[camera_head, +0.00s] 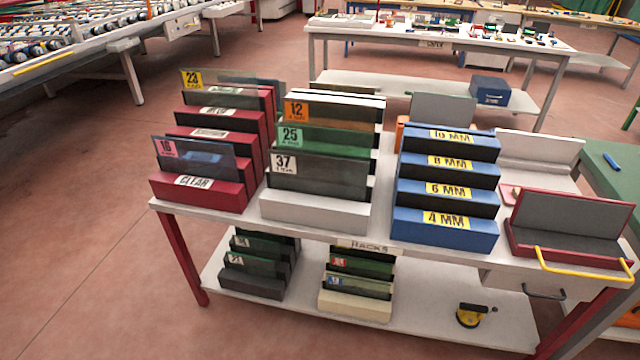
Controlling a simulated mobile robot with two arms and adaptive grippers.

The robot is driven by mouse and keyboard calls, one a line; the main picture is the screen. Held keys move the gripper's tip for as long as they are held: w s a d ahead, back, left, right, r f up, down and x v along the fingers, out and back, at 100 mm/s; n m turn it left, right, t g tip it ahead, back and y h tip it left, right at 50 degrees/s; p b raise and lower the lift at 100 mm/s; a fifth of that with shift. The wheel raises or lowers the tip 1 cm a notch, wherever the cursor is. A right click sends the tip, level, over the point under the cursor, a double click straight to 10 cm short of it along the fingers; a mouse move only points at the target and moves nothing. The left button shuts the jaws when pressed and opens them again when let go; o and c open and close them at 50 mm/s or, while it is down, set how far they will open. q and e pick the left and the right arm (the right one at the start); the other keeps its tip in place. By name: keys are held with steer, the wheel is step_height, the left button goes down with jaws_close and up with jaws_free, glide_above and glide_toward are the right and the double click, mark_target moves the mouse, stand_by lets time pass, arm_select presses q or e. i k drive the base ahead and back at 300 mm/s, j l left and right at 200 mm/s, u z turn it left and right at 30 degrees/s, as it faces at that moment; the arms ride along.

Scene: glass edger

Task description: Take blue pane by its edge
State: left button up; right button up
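A bluish glass pane (212,157) with a pink "16" tag stands upright in the front slot of the red stepped rack (200,197), behind the step marked "CLEAR". Its top edge and upper part stand clear above the rack; its lower edge is hidden by that step. A paler bluish pane (362,285) stands in the front of a cream rack on the lower shelf. Neither of my grippers shows in the head view.
A white rack (315,211) with panes tagged 12, 25 and 37 stands close to the right of the red rack. A blue stepped rack (445,231) and a red tray with a yellow handle (580,262) stand farther right. The floor (90,250) left of the table is clear.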

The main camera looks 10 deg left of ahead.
mark_target(205, 159)
steer(key=i+j+u, duration=0.4)
steer(key=i+j, duration=0.3)
steer(key=i, duration=0.1)
